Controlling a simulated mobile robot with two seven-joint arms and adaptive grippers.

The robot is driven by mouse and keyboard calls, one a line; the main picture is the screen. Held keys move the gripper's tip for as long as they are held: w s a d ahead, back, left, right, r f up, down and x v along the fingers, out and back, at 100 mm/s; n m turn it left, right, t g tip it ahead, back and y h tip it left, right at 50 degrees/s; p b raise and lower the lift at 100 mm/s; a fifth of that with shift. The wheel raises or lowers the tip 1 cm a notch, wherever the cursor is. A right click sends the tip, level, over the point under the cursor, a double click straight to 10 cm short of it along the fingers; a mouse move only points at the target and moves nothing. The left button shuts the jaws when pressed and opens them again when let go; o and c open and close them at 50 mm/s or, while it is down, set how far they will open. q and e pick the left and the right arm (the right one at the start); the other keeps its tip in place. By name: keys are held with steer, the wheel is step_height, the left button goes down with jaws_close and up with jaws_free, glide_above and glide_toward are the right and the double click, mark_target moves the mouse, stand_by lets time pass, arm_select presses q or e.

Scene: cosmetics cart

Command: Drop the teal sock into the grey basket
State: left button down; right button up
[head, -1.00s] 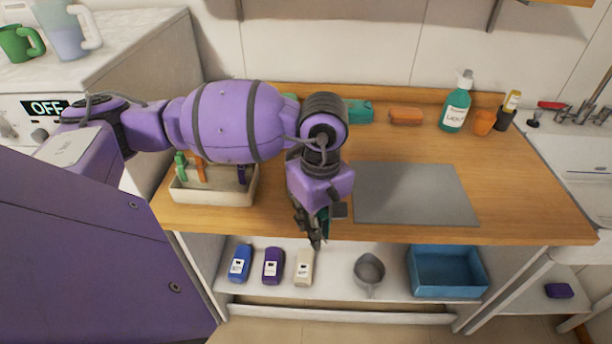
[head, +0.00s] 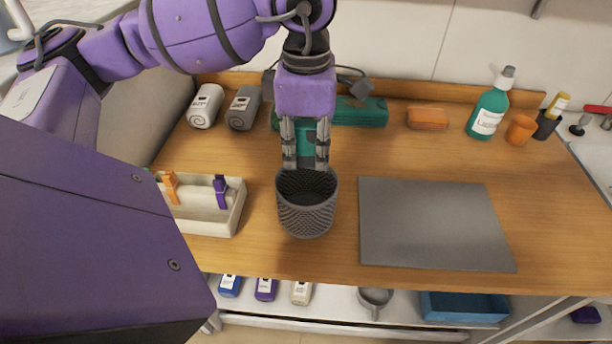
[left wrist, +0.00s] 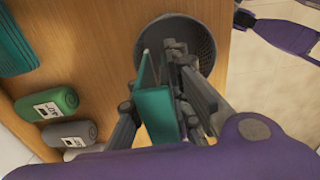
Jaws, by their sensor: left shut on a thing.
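The teal sock (head: 306,138) is between the fingers of my left gripper (head: 305,162), which is shut on it. The sock also shows as a folded teal piece in the left wrist view (left wrist: 156,108). The grey basket (head: 307,215) is a round mesh bin standing upright on the wooden counter. My left gripper points down at the basket's back rim, with its fingertips close to the opening. The basket's round opening also shows beyond the fingers in the left wrist view (left wrist: 205,42). The inside is dark. My right gripper is not in view.
A beige tray (head: 212,218) with clips stands left of the basket, and a grey mat (head: 432,225) lies to its right. White (head: 205,105) and grey (head: 243,108) rolls and a teal bundle (head: 360,112) lie behind. A teal pump bottle (head: 489,108) stands at the back right.

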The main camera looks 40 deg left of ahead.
mark_target(306, 125)
arm_select(q)
steer(key=shift+s+f, duration=0.1)
steer(key=shift+f, duration=0.35)
step_height(306, 125, down, 4)
steer(key=shift+s+d+r+b, duration=0.1)
steer(key=shift+b, duration=1.05)
steer(key=shift+f+b, duration=0.3)
steer(key=shift+f, duration=0.3)
steer(key=c, duration=1.6)
jaws_free()
steer(key=shift+c, duration=0.2)
steer(key=shift+o, duration=0.4)
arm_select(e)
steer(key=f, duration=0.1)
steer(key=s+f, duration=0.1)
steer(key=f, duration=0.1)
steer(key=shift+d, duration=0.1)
arm_select(q)
steer(key=shift+r, duration=0.1)
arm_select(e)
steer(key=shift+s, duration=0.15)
arm_select(q)
step_height(306, 125, up, 12)
steer(key=shift+f, duration=0.1)
